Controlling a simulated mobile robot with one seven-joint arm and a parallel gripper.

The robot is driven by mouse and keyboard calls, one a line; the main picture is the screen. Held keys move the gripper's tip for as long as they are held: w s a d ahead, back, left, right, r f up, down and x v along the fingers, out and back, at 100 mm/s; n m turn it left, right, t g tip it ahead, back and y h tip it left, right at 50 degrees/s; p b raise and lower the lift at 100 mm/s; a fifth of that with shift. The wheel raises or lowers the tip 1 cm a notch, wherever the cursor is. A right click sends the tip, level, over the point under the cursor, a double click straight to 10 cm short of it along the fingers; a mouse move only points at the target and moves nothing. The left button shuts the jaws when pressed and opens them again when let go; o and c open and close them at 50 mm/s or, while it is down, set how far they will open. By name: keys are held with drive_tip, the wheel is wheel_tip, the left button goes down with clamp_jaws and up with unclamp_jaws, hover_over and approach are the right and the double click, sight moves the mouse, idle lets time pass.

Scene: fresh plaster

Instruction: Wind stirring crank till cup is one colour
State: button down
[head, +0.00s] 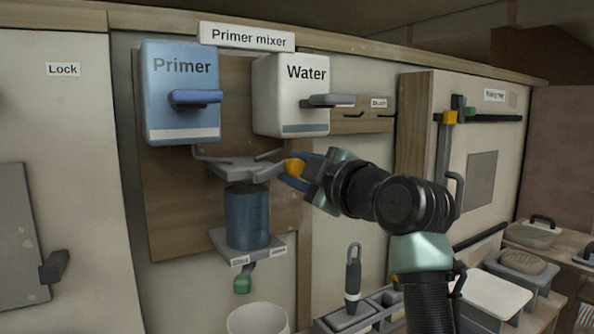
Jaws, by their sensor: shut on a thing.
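The stirring crank's orange knob (293,168) shows between the blue fingertips of my gripper (291,168), which is shut on it. The knob is at the right of a grey bracket (240,169) on the mixer board. The cup (248,218) is a dark blue, see-through cylinder standing upright below the bracket on a grey shelf (225,242). Its visible side looks mostly one blue, with faint darker marks; I cannot tell whether it is fully even. The crank's arm is mostly hidden by the bracket and gripper.
A blue Primer tank (180,95) and a white Water tank (290,95), each with a lever, hang above. A green handle (243,284) hangs under the shelf, above a white bucket (258,320). A tool rack (383,300) stands below my arm.

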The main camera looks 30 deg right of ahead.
drive_tip(key=shift+a+r, duration=0.3)
drive_tip(key=shift+a, duration=0.05)
drive_tip(key=c, duration=0.6)
unclamp_jaws()
drive_tip(key=shift+a, duration=0.1)
drive_tip(key=shift+f, duration=0.15)
drive_tip(key=shift+d, duration=0.2)
drive_tip(key=shift+s, duration=0.1)
drive_tip(key=s, duration=1.2)
drive_tip(key=shift+s+d, duration=0.2)
drive_tip(key=shift+s, duration=0.2)
